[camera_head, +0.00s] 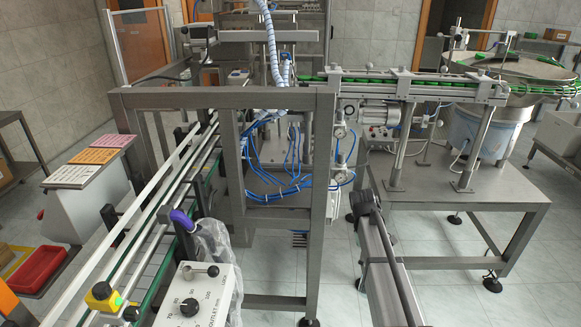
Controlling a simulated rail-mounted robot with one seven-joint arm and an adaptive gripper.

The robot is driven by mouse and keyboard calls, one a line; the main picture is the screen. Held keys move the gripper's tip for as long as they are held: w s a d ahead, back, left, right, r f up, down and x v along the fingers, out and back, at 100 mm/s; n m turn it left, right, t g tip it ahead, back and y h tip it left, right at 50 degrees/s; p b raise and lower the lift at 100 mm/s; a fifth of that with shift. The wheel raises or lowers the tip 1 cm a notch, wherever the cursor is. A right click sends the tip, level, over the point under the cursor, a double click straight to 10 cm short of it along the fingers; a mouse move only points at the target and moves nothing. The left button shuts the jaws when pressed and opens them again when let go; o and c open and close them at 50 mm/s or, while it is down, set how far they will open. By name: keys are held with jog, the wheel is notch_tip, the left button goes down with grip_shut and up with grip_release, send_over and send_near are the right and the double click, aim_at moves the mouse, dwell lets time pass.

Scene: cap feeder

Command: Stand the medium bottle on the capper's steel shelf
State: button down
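My gripper is not in view. I cannot make out a medium bottle anywhere in the head view. The capping machine stands in the middle, behind a grey steel frame (225,98), with blue hoses hanging inside it. A flat steel plate (285,185) shows low inside this frame, partly hidden by the hoses. I cannot tell whether this plate is the capper's shelf. No bottle is visible on it.
A conveyor with rails (150,235) runs along the left to a control box (195,296). A second narrow conveyor (385,265) lies at centre right. A steel table (490,192) and cap feeder bowl (515,68) stand right. A red tray (37,268) lies left.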

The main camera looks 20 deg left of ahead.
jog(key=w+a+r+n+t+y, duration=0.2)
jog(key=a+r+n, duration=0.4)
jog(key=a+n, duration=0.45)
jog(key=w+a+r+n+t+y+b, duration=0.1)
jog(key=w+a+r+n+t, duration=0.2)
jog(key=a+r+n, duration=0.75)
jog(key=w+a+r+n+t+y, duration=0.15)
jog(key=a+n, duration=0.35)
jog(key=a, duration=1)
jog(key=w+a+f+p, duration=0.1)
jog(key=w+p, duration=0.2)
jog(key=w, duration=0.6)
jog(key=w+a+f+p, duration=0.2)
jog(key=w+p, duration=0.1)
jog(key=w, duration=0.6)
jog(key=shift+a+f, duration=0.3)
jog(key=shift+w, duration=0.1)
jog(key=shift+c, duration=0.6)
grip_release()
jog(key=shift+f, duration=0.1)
